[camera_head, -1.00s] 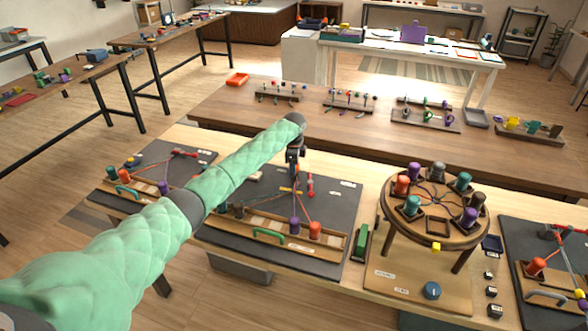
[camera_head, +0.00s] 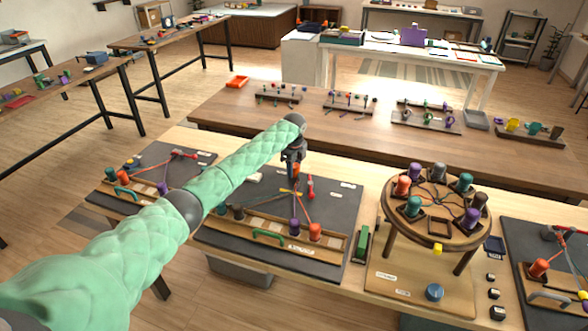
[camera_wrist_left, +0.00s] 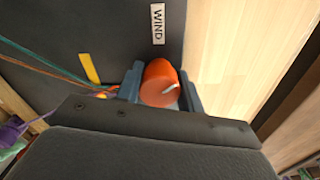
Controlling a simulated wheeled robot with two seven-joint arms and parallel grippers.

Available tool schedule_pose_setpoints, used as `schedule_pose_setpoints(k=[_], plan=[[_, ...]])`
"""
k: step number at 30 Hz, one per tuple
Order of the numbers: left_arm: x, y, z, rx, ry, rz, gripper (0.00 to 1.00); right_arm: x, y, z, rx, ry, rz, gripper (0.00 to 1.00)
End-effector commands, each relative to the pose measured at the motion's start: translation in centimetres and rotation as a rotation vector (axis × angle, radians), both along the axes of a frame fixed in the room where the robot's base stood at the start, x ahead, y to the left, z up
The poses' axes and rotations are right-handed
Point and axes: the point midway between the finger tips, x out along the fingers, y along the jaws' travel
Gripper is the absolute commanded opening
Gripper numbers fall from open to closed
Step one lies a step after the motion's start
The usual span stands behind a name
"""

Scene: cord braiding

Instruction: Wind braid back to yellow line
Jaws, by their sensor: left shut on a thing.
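My left gripper (camera_head: 294,170) is at the back of the middle dark mat (camera_head: 338,210). In the left wrist view its two fingers (camera_wrist_left: 160,88) are shut on an orange knob (camera_wrist_left: 160,82), one on each side. A "WIND" label (camera_wrist_left: 157,23) lies beside the knob. The yellow line (camera_wrist_left: 90,68) is a short stripe on the mat, close to the knob; it also shows in the head view (camera_head: 290,191). Braid cords (camera_wrist_left: 45,64) run toward the gripper, partly hidden by it. A red part (camera_head: 311,187) stands just right of the gripper. My right gripper is not in view.
At the mat's front, a wooden rack holds a purple bobbin (camera_head: 295,228) and an orange bobbin (camera_head: 315,232). A round braiding stand (camera_head: 436,225) with several bobbins is to the right. A similar mat (camera_head: 165,160) lies at the left.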

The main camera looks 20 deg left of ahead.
Motion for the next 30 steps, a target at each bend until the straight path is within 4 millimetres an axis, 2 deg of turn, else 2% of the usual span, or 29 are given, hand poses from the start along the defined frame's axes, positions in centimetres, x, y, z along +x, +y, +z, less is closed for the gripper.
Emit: schedule_pose_setpoints(k=[5, 6, 9, 18, 22, 25, 30], plan=[[0.2, 0.1, 0.3, 0.001, -0.004, 0.002, 0.14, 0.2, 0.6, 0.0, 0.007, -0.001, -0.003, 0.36], [0.2, 0.1, 0.3, 0.001, -0.004, 0.002, 0.39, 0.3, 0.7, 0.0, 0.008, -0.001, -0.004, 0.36], [0.1, 0.1, 0.3, 0.0, -0.003, 0.002, 0.59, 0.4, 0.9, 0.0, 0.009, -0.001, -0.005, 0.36], [0.1, 0.1, 0.2, 0.0, -0.002, 0.002, 0.59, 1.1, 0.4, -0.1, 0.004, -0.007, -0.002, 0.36], [0.1, 0.1, 0.9, 0.0, -0.002, 0.002, 0.59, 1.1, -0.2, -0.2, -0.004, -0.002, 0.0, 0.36], [0.1, 0.1, 2.2, 0.0, -0.004, 0.003, 0.59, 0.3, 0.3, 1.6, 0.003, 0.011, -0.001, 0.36], [0.2, 0.1, 5.0, 0.0, -0.005, 0.002, 0.59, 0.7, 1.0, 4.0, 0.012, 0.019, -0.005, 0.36]])
